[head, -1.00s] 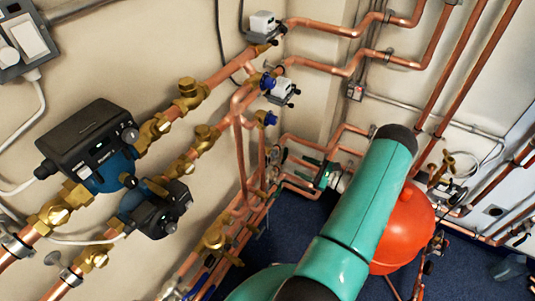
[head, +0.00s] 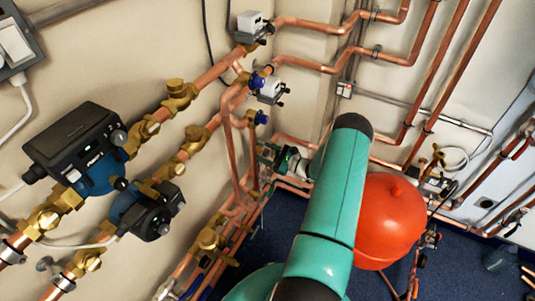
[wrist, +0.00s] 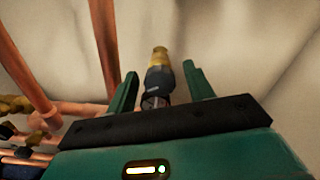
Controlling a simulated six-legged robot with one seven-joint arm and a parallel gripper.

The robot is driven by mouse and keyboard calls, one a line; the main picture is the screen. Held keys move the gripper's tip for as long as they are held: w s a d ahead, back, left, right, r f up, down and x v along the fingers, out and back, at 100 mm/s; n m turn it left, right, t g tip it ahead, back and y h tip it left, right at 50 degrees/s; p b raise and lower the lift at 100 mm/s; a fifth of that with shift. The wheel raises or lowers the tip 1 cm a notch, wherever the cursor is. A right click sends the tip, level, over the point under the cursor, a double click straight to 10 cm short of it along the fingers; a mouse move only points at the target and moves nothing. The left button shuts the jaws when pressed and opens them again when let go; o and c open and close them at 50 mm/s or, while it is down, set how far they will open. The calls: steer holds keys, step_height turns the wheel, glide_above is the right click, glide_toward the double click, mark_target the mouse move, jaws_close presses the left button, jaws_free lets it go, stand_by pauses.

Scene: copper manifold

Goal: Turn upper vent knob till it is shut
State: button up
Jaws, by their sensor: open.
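In the wrist view, a small fitting with a brass end, a dark grey middle and a dark ribbed round end (wrist: 158,78) stands between my two green fingers. It looks like a vent with its knob; whether it is the upper one I cannot tell. My gripper (wrist: 160,71) is open, with a gap on each side of the fitting and no clear contact. In the head view my gripper (head: 287,162) is beside the copper risers, below two blue-capped fittings, an upper one (head: 257,80) and a lower one (head: 261,117). The fitting between my fingers is not clear there.
Copper pipes (head: 230,150) run close to my gripper on its left; one pipe (wrist: 104,45) also shows left of the fingers in the wrist view. Two pumps (head: 80,150) are on the left wall. A red vessel (head: 390,225) stands right of my arm. Blue floor is below.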

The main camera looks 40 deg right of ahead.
steer(key=c, duration=1)
steer(key=shift+o, duration=0.2)
